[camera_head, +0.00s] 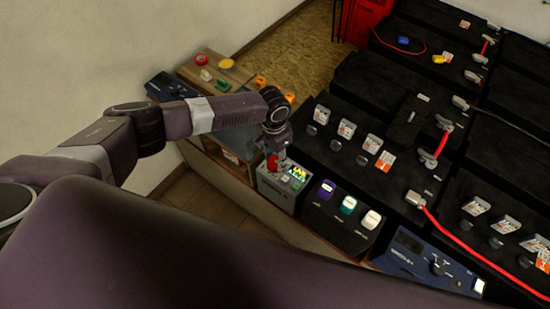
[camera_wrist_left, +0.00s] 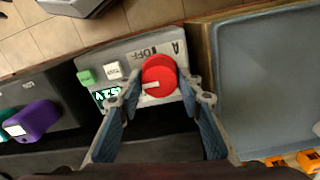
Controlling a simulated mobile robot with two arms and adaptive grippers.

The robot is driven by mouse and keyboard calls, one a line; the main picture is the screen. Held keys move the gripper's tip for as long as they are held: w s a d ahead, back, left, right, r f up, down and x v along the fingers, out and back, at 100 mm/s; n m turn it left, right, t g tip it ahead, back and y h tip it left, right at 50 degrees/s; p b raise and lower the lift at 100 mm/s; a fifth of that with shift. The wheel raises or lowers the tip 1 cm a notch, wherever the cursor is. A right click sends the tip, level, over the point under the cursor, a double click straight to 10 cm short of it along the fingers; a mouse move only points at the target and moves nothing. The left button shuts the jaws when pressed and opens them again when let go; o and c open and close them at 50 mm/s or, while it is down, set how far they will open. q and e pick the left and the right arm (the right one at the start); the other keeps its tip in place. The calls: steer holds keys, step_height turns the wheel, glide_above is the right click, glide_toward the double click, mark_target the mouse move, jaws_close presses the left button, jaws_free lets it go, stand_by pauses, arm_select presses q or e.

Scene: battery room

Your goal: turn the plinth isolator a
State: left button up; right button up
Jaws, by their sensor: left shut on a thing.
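The plinth isolator a is a grey box (camera_head: 273,191) with a round red rotary knob (camera_head: 272,162) on its top. In the left wrist view the red knob (camera_wrist_left: 158,75) has a pale pointer mark, and the panel (camera_wrist_left: 130,50) around it shows "OFF" and a letter "A". My left gripper (camera_head: 277,157) comes down on the box from above. In the left wrist view its fingers (camera_wrist_left: 161,86) stand on both sides of the knob and are shut on it. My right gripper is not in view.
Beside the knob are a green button (camera_wrist_left: 87,77), a white button (camera_wrist_left: 113,70) and a small lit display. A black box with purple (camera_head: 326,188), green and white caps stands to the right. A blue instrument (camera_head: 430,262) and black battery blocks lie beyond. A grey tray (camera_wrist_left: 270,80) adjoins the isolator.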

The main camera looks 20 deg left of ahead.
mark_target(276, 160)
arm_select(q)
steer(key=shift+m, duration=0.3)
steer(key=m, duration=0.9)
steer(key=shift+d, duration=0.1)
steer(key=m, duration=0.4)
steer(key=shift+m+y, duration=0.3)
steer(key=shift+m, duration=1.8)
steer(key=shift+r, duration=0.1)
steer(key=o, duration=1.2)
steer(key=shift+s, duration=0.1)
steer(key=shift+c, duration=0.2)
step_height(276, 160, up, 12)
